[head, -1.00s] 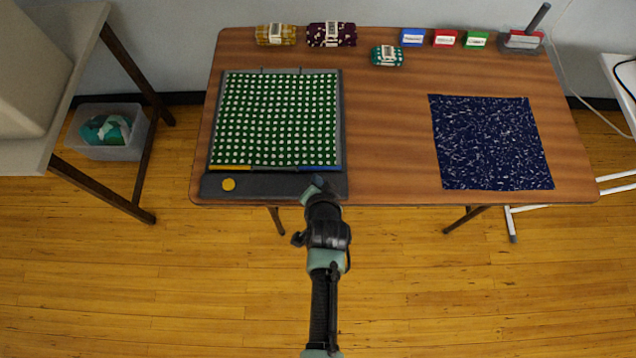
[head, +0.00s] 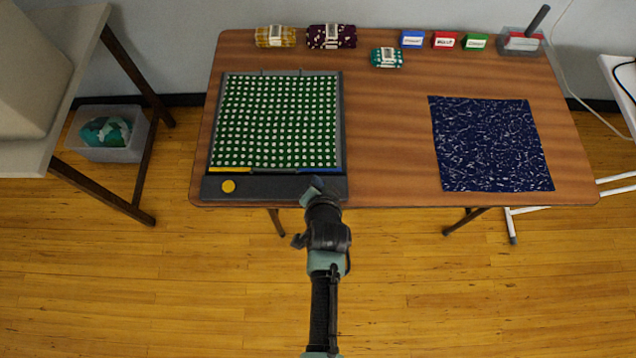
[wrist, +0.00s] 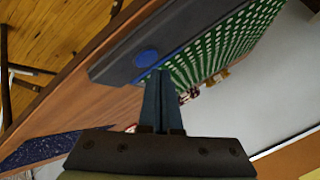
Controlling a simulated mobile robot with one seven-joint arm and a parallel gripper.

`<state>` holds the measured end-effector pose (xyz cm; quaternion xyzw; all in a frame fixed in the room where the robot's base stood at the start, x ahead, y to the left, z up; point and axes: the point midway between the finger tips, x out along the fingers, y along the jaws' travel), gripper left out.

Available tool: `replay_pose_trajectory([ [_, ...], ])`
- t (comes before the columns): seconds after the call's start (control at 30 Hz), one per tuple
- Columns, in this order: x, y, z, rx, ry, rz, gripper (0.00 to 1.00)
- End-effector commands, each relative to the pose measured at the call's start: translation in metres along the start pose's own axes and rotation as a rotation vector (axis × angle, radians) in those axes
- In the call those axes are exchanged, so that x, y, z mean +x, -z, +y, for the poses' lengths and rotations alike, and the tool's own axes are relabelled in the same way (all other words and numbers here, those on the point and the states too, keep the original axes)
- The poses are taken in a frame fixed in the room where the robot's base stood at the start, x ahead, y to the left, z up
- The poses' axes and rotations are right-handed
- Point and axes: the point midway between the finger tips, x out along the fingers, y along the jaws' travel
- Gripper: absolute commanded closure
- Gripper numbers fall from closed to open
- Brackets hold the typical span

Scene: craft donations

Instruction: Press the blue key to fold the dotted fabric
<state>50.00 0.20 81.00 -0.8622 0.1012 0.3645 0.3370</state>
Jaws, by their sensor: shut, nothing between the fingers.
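The green fabric with white dots (head: 275,120) lies flat and unfolded on the folding board, whose dark front strip (head: 265,187) carries a round yellow key (head: 229,186). The round blue key (wrist: 146,56) shows on the strip in the wrist view; in the head view my arm hides it. My gripper (head: 316,184) is over the right end of the strip. Its fingers (wrist: 156,73) are shut and empty, with the tips close beside the blue key in the wrist view. I cannot tell whether they touch it.
A navy patterned fabric (head: 490,145) lies flat at the table's right. Folded fabric bundles (head: 332,36), small labelled blocks (head: 445,40) and a grey holder (head: 521,44) stand along the back. The wooden table (head: 390,150) is clear between board and navy fabric.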

Motion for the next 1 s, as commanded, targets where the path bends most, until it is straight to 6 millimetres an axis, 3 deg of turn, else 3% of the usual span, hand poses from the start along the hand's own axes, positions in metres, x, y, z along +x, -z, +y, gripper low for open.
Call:
replay_pose_trajectory([
  [1.0,0.0057,-0.0043,0.0042,0.0,0.0,-0.001,1.0],
])
